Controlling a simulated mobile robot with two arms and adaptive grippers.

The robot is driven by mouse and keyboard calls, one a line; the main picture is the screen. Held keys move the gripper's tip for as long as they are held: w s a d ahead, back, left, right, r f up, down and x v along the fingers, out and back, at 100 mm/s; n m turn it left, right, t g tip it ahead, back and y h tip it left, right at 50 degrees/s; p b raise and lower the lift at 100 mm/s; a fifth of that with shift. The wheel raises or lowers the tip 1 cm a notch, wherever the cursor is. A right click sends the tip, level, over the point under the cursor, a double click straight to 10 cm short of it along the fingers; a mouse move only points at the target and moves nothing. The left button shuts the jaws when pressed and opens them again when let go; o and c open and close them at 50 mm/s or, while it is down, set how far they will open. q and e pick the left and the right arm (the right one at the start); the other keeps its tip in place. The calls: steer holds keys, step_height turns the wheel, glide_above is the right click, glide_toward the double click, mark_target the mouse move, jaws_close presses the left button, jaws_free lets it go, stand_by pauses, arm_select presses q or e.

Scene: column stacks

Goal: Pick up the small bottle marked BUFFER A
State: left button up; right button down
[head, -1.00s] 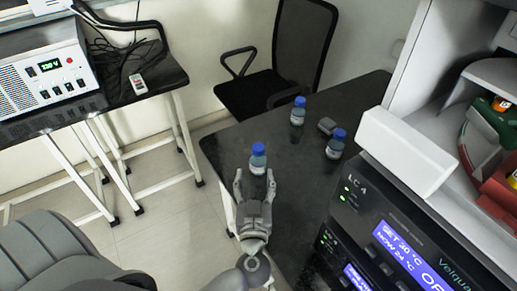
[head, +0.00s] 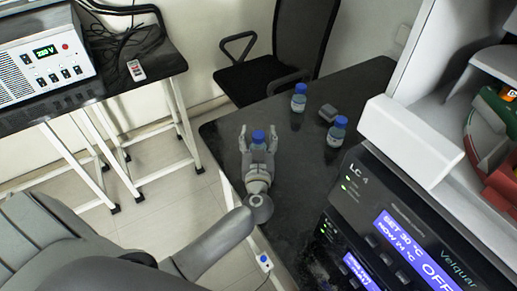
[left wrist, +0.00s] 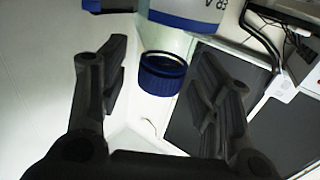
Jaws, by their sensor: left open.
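A small clear bottle with a blue cap (head: 258,137) stands on the black bench near its left edge. My left gripper (head: 258,133) is open, with one finger on each side of this bottle. In the left wrist view the blue cap (left wrist: 162,76) shows between the spread fingers, with gaps on both sides. Its label (left wrist: 188,17) is cut off by the frame top; only a few letters show, including an A. Two similar blue-capped bottles stand farther back (head: 299,97) and to the right (head: 337,131); I cannot read their labels. My right gripper is not in view.
A small grey object (head: 328,112) lies between the two other bottles. The black LC-4 instrument (head: 400,215) and a white cabinet (head: 410,140) bound the bench on the right. A chair (head: 262,75) stands behind. The bench around the near bottle is clear.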

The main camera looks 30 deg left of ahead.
arm_select(q)
steer(key=shift+w+a, duration=0.15)
steer(key=shift+w, duration=0.15)
jaws_close()
steer(key=shift+r, duration=0.15)
stand_by(0.3)
